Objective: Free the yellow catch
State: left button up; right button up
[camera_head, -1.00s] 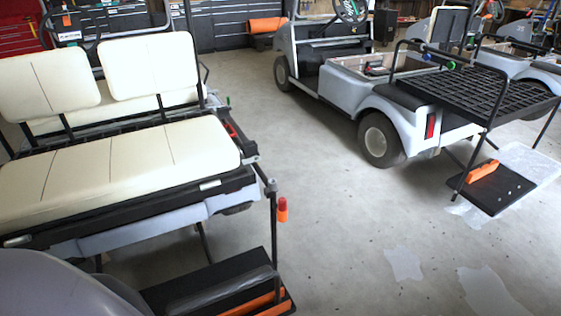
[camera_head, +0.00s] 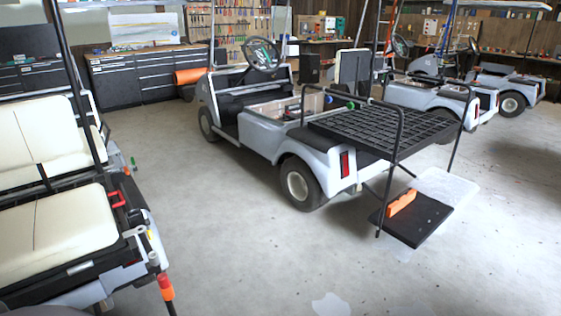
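A small yellow piece (camera_head: 150,234), which may be the yellow catch, shows at the rear corner of the cream-seated cart (camera_head: 75,222) at the left. It is too small to tell whether it is fastened. Close to it are a red handle-like part (camera_head: 117,199) on the cart's side and a green knob (camera_head: 134,162) farther back. A red and orange grip (camera_head: 165,286) sits on a post below the yellow piece. Neither of my grippers is in view.
A grey cart (camera_head: 262,136) with a black rear rack (camera_head: 375,133) stands in the middle, its footplate (camera_head: 418,222) sticking out low. More carts (camera_head: 430,98) stand behind at right. Black drawer cabinets (camera_head: 140,75) line the back. The concrete floor (camera_head: 235,260) between the carts is clear.

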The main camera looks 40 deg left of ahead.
aim_at(149, 231)
jog(key=i+l, duration=0.15)
jog(key=i, duration=0.35)
jog(key=i+l+z, duration=0.15)
jog(key=i, duration=0.4)
jog(key=i+u, duration=1.05)
jog(key=u, duration=0.2)
jog(key=i+u, duration=0.1)
jog(key=u, duration=0.3)
jog(key=i+u, duration=0.15)
jog(key=u, duration=0.2)
jog(key=i+u, duration=0.25)
jog(key=u, duration=0.25)
jog(key=i+l+u, duration=0.15)
jog(key=u, duration=0.3)
jog(key=i+l+u, duration=0.25)
jog(key=u, duration=0.25)
jog(key=i+l+u, duration=0.2)
jog(key=u, duration=0.3)
jog(key=i+l+u, duration=0.15)
jog(key=l+u, duration=0.5)
jog(key=i+l+u, duration=0.25)
jog(key=l, duration=0.4)
jog(key=l+u, duration=0.25)
jog(key=l, duration=0.35)
